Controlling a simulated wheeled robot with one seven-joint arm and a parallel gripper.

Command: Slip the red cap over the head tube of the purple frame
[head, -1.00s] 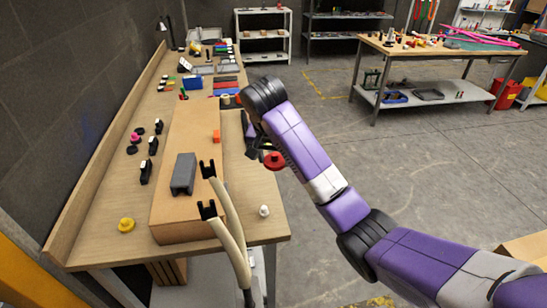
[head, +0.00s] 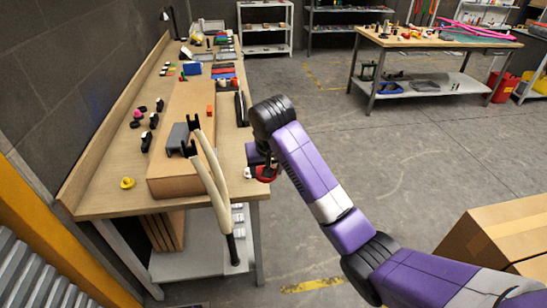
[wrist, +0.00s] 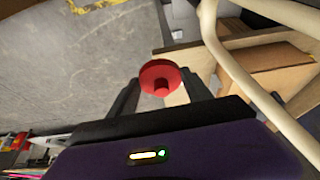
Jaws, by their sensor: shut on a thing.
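My gripper (head: 258,164) hangs in the air by the right edge of the bench, in the head view. It is shut on the red cap (head: 266,174), a round piece that also shows between the fingers in the wrist view (wrist: 160,76). The cap is apart from these tubes. I see no purple frame or head tube that I can make out.
The wooden bench (head: 105,195) carries a long cardboard box (head: 170,187), a yellow knob (head: 127,183) and several small black parts. A cardboard carton (head: 500,235) stands at the lower right. Magenta tubing (head: 485,33) lies on the far table. The floor between is clear.

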